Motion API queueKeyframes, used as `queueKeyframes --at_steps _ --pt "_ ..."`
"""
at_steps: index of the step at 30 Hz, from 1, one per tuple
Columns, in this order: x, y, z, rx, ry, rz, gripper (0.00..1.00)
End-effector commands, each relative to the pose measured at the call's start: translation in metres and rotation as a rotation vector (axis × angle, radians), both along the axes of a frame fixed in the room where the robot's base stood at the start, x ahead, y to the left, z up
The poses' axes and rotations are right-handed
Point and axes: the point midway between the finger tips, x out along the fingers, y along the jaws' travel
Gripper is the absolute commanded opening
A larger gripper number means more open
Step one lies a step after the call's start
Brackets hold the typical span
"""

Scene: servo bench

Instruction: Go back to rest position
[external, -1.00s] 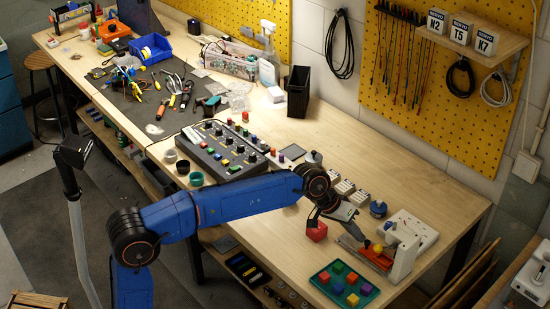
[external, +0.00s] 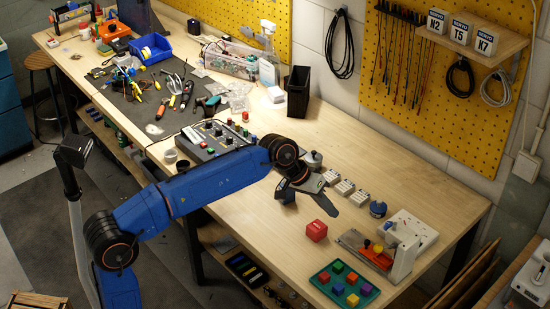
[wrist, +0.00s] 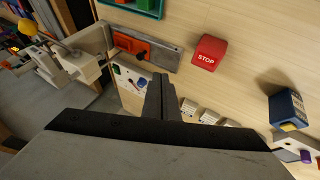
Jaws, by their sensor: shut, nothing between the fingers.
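My gripper (external: 286,196) hangs over the bench in the external view, behind and left of a red cube. Its two dark fingers (wrist: 158,95) are together and empty in the wrist view. The red cube (external: 316,231) rests on the bench top, apart from the gripper. In the wrist view the cube (wrist: 208,52) shows the word STOP on its face. My blue arm reaches in from the lower left and hides part of the control panel (external: 215,138).
A green tray (external: 316,283) of coloured blocks stands at the front right. Several white modules (external: 343,187) lie behind the gripper. The bench's right rear is clear.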

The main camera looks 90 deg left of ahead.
Motion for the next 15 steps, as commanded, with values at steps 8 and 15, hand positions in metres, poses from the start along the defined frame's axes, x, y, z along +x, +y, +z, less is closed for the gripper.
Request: queueKeyframes --at_steps 8,15 --pt "-0.0033 -0.0001 0.0045 0.000 0.000 0.000 0.00" --pt "-0.0049 -0.0053 0.0035 0.002 0.002 -0.006 0.00"
